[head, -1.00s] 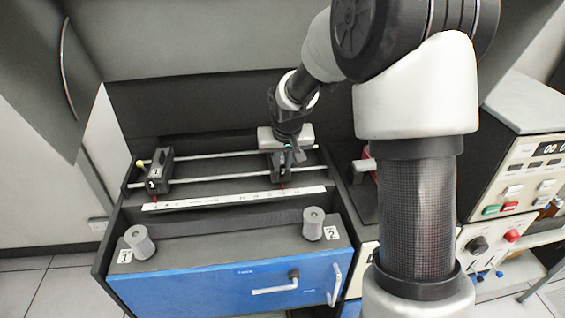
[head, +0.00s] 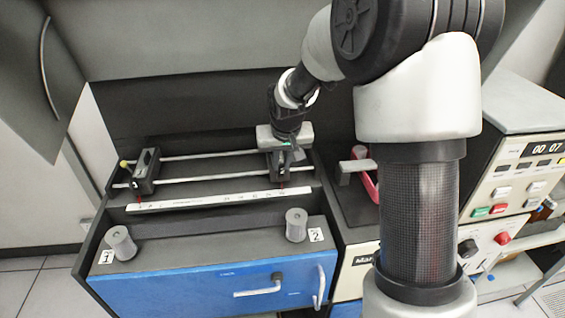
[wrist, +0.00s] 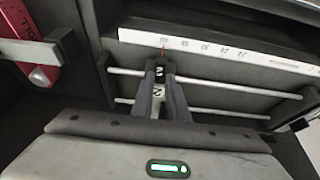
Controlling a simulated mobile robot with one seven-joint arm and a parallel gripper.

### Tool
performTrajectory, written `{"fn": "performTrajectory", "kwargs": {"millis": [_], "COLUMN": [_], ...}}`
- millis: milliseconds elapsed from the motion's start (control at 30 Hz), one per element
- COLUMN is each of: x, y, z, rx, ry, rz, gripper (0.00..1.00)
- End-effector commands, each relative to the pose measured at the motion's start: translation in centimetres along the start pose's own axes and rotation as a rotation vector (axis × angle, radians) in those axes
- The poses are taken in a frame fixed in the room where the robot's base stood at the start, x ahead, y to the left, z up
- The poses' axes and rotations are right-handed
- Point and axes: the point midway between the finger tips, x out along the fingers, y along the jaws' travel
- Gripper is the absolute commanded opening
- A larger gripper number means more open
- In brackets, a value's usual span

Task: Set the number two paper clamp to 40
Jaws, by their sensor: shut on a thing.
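The number two paper clamp (head: 281,166) is a dark block on two metal rails, toward their right end. My gripper (wrist: 162,98) is shut on it from above; a "2" label shows between the fingers in the wrist view. The clamp's thin red pointer (wrist: 163,52) reaches the white number scale (head: 200,201). In the wrist view the scale (wrist: 270,62) appears upside down. The pointer is at the last number at that end, which looks like 60, though the digits are small and blurred.
The number one clamp (head: 147,170) sits at the left end of the rails. Two grey knobs (head: 121,243) and (head: 296,225) stand on the blue-fronted unit (head: 190,289). A pink-red handled device (head: 365,172) is close on the right. The rails between the clamps are clear.

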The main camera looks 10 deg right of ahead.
Motion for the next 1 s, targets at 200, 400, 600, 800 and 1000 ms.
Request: {"fn": "performTrajectory", "kwargs": {"millis": [200,400,600,800,1000], "x": [0.0,0.0,-0.1,-2.2,-7.0], "y": [0.8,0.6,0.5,0.4,0.5], "z": [0.0,0.0,0.0,-0.1,-0.2], "rx": [0.003,0.002,0.002,0.0,0.002], "ry": [-0.001,0.0,0.0,0.004,0.007], "rz": [0.01,0.008,0.006,0.006,0.007], "gripper": [0.17,0.33,0.33,0.33,0.33]}}
